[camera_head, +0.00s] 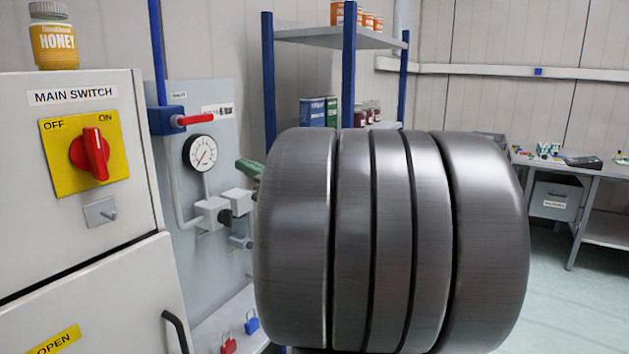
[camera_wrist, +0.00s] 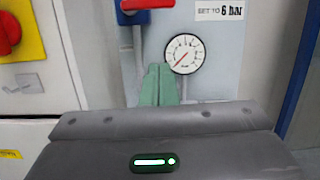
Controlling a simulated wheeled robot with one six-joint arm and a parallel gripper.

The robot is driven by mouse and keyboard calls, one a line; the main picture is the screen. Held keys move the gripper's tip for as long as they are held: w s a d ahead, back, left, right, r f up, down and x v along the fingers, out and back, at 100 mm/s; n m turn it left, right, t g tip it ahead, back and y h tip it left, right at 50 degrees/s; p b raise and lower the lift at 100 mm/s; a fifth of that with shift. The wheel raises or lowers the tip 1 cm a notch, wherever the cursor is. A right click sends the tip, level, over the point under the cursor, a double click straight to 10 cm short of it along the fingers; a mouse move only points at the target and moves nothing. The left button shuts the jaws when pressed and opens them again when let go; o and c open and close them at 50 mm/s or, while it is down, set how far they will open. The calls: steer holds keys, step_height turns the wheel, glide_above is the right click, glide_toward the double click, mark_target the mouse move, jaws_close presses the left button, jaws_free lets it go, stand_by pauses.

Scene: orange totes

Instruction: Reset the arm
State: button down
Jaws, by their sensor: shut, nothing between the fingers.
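My gripper shows in the wrist view as two green fingers (camera_wrist: 158,84) pressed together, with nothing between them. They point at the grey panel (camera_wrist: 240,60), just left of the round pressure gauge (camera_wrist: 184,54). In the head view only the green tips of my gripper (camera_head: 249,167) show, right of the gauge (camera_head: 200,153). My own large grey arm link fills the middle of that view and hides the rest of the gripper.
The cabinet (camera_head: 80,215) with a red main switch (camera_head: 90,155) and a honey jar (camera_head: 53,42) on top stands at left. A red-handled valve (camera_head: 192,119) sits above the gauge. A blue-post shelf (camera_head: 335,38) stands behind my arm, a desk (camera_head: 575,170) at right. Open floor shows at lower right.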

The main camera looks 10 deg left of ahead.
steer(key=w+a+r+p, duration=0.3)
steer(key=a+r, duration=0.3)
steer(key=a, duration=0.3)
steer(key=shift+w+r+p, duration=0.15)
steer(key=shift+w+p, duration=0.15)
steer(key=shift+p, duration=0.4)
